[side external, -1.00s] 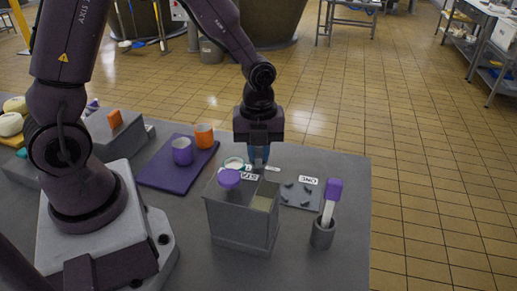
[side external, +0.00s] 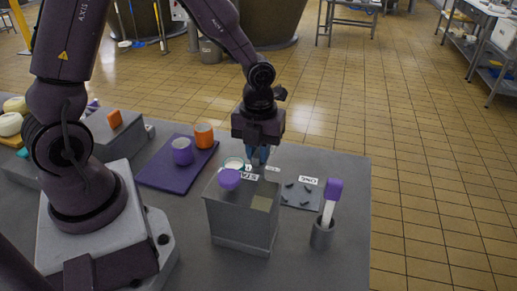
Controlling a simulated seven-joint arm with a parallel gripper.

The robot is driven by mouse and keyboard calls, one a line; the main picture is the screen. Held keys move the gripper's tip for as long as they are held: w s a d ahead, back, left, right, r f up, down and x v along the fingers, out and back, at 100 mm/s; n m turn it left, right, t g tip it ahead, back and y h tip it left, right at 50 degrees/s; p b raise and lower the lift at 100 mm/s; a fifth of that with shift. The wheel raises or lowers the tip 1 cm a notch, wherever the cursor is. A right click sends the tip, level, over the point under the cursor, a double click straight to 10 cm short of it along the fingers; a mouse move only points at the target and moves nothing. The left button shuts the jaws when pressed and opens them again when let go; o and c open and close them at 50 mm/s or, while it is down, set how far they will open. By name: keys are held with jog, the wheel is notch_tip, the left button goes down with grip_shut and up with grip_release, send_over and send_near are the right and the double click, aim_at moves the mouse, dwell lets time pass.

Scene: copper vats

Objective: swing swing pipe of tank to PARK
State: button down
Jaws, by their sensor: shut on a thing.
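The grey box-shaped tank (side external: 238,222) stands near the front of the table, with a purple round knob (side external: 229,179) on its top. My gripper (side external: 256,160) is just behind the top of the tank, fingers pointing down. It is shut on a small part there, which I take to be the swing pipe; the fingers and the tank hide most of it. A white label starting "STA" (side external: 246,175) lies by the fingers and is partly covered. I cannot read a PARK mark in this view.
A round dish (side external: 234,164) sits left of my fingers. At right are a plate with small dark pieces (side external: 297,196) and a purple-headed brush (side external: 332,192) in a grey holder (side external: 322,234).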

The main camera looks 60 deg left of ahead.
jog(key=c, duration=1.1)
grip_release()
notch_tip(320, 180, up, 13)
jog(key=shift+r, duration=0.1)
